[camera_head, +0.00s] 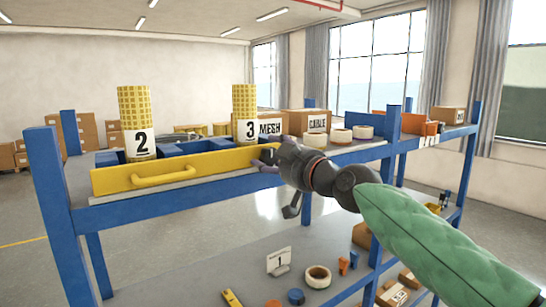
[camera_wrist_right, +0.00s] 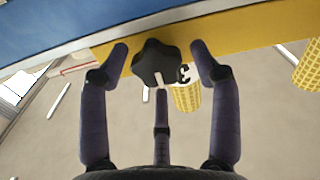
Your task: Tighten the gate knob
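The yellow gate (camera_head: 185,170) with its yellow handle runs along the front of the shelf's upper level. In the right wrist view a black, lobed gate knob (camera_wrist_right: 157,64) sits against the yellow gate (camera_wrist_right: 235,32). My right gripper (camera_head: 268,160) is at the gate's right end in the head view, where it hides the knob. In the wrist view the fingers of my right gripper (camera_wrist_right: 160,62) stand on either side of the knob, with visible gaps between them and it. My left gripper is not in view.
Two yellow mesh rolls, labelled 2 (camera_head: 136,118) and 3 (camera_head: 245,112), stand behind the gate. White tape rolls (camera_head: 341,136) and boxes stand to the right on the blue shelf (camera_head: 225,188). Loose items lie on the lower shelf.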

